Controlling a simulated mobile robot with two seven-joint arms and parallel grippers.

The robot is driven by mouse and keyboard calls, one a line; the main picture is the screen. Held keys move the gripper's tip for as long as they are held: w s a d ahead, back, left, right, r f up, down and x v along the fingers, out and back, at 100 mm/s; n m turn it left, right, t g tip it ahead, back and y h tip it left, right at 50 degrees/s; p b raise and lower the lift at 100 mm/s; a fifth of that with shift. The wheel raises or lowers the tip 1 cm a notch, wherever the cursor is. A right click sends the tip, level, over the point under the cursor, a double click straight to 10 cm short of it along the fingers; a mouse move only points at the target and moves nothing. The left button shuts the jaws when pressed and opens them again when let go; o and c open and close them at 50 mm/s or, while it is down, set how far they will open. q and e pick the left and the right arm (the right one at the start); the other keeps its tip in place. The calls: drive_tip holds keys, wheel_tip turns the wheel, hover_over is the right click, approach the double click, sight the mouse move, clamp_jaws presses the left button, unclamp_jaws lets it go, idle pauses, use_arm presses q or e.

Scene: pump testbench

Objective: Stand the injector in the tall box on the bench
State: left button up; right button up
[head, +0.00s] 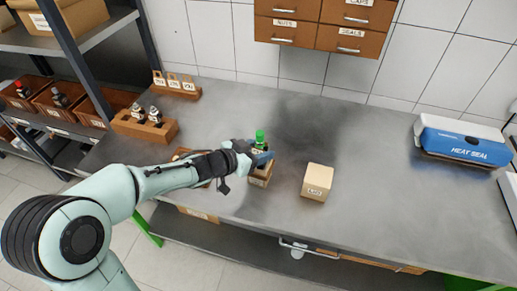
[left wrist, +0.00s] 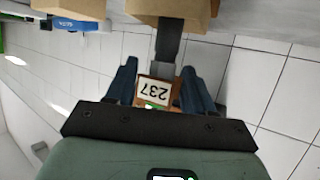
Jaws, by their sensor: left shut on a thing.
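The injector (head: 260,138) has a green cap and shows upright in the head view. My left gripper (head: 250,153) is shut on it. The tall box (head: 259,180), brown with a white label, stands on the bench directly below the gripper. It also shows at the top of the left wrist view (left wrist: 172,8). I cannot tell whether the stem's end is inside it. My right gripper is not in view.
A tan box (head: 317,182) stands just right of the tall box on the grey bench (head: 390,190). Wooden holders with bottles (head: 147,122) and with tags (head: 177,86) stand at the left. A blue-and-white heat sealer (head: 463,142) is at the right.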

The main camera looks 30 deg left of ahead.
use_arm(q)
drive_tip(key=shift+f, duration=0.15)
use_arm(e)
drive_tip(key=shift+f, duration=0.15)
use_arm(q)
drive_tip(key=shift+f+b, duration=0.35)
drive_tip(key=shift+f, duration=0.05)
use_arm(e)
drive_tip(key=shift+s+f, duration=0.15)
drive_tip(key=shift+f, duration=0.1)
use_arm(q)
drive_tip(key=shift+f, duration=0.4)
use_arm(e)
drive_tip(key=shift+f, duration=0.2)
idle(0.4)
use_arm(q)
drive_tip(key=o, duration=1.7)
drive_tip(key=shift+p+v, duration=0.85)
drive_tip(key=shift+v, duration=0.9)
drive_tip(key=shift+p+v, duration=1.25)
drive_tip(key=shift+v, duration=1)
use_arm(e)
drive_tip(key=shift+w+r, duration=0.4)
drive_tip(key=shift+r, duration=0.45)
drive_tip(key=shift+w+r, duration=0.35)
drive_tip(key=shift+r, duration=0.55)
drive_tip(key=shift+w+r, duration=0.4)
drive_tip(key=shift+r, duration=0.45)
